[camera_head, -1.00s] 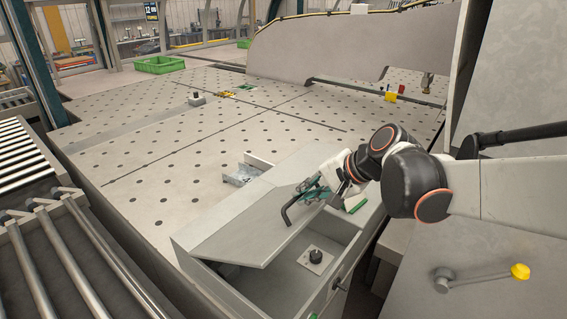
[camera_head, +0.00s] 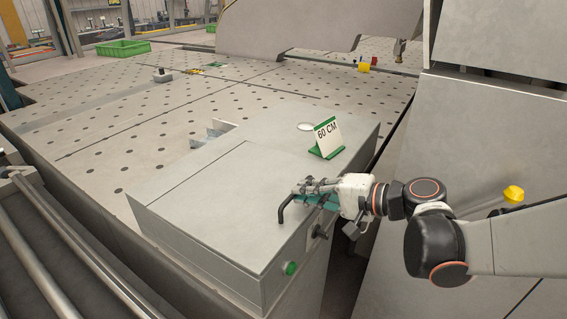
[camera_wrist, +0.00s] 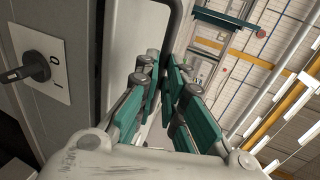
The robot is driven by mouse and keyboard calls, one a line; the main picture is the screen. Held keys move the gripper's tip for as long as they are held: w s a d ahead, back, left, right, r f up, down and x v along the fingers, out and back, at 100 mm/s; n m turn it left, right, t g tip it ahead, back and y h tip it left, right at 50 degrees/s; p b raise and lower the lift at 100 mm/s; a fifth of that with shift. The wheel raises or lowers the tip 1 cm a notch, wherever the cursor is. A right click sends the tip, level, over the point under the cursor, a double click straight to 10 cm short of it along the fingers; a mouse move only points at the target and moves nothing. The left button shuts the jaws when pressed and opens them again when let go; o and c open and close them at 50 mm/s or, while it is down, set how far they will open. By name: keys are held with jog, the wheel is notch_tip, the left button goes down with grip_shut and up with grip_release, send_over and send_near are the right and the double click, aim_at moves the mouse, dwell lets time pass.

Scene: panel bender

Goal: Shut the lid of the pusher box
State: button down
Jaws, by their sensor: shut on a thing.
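The pusher box is the grey box (camera_head: 215,274) at the front of the table in the head view. Its flat grey lid (camera_head: 215,205) lies level over the box, with only a thin seam showing around it. The black bar handle (camera_head: 281,212) stands at the lid's right edge. My gripper (camera_head: 303,190) comes in from the right and is shut on the handle. In the wrist view, the dark handle (camera_wrist: 174,30) runs down between the teal fingers of my gripper (camera_wrist: 167,85). The exact contact is partly hidden by the fingers.
A black rotary switch (camera_head: 318,229) and a green button (camera_head: 290,268) sit on the box's right face. The switch also shows in the wrist view (camera_wrist: 30,70). A "60 CM" sign (camera_head: 328,136) stands behind the lid. Rollers (camera_head: 70,265) lie at left.

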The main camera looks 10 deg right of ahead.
jog(key=shift+s+d+f+b, duration=0.1)
jog(key=shift+f+b, duration=0.4)
jog(key=shift+f, duration=0.35)
jog(key=shift+s+f+b, duration=0.2)
jog(key=shift+f+b, duration=0.1)
jog(key=shift+f, duration=0.15)
jog(key=c, duration=1.7)
grip_release()
jog(key=shift+w, duration=0.1)
jog(key=shift+r, duration=0.25)
